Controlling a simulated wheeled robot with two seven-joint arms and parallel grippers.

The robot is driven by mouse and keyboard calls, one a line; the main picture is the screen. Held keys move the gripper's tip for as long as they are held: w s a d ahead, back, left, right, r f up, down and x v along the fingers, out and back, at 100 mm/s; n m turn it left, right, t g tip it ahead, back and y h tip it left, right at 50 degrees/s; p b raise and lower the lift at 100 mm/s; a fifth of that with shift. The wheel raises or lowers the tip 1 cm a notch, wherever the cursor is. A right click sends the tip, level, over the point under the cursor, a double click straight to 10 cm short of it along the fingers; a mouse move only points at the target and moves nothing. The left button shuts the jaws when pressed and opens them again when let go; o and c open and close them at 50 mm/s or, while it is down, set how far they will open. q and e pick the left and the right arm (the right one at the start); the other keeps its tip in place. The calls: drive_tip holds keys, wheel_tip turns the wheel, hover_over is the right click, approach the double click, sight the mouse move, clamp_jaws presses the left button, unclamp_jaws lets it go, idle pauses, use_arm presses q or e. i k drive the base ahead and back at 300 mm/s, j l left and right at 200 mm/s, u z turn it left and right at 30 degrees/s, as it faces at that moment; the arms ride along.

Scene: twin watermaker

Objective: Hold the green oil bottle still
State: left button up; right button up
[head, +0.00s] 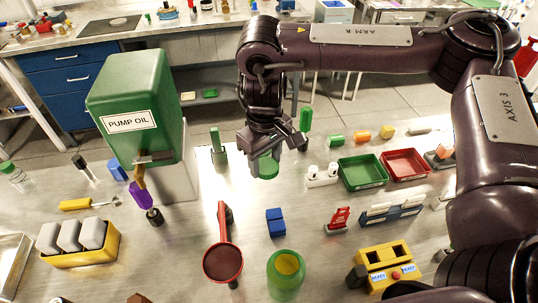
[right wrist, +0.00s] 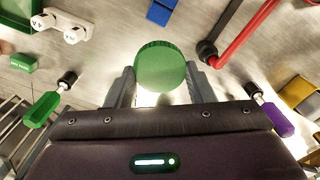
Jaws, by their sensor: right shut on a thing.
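A green bottle (head: 286,287), open at the top with yellow inside, stands upright at the table's front edge in the head view. My right gripper (head: 268,150) points down over the middle of the table, behind and apart from this bottle. It is shut on a round green cap-like piece (head: 266,168). In the right wrist view this green piece (right wrist: 160,66) shows its round face between the two fingers (right wrist: 160,88). I cannot tell what is under it. My left gripper is not in view.
A large green pump oil tank (head: 130,95) stands at the left. A red-handled ladle-like tool (head: 223,262) and a blue block (head: 275,222) lie near the bottle. Green (head: 363,172) and red (head: 405,165) trays and a yellow button box (head: 384,262) are at the right.

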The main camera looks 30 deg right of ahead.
sight(286, 269)
drive_tip(key=k+l, duration=0.1)
drive_tip(key=l, duration=0.4)
drive_tip(key=k+l, duration=0.1)
drive_tip(key=l, duration=0.35)
drive_tip(key=k+l, duration=0.1)
drive_tip(key=l, duration=0.4)
drive_tip(key=k+l, duration=0.1)
drive_tip(key=l, duration=0.85)
drive_tip(key=k+l+u, duration=0.1)
drive_tip(key=u, duration=1.2)
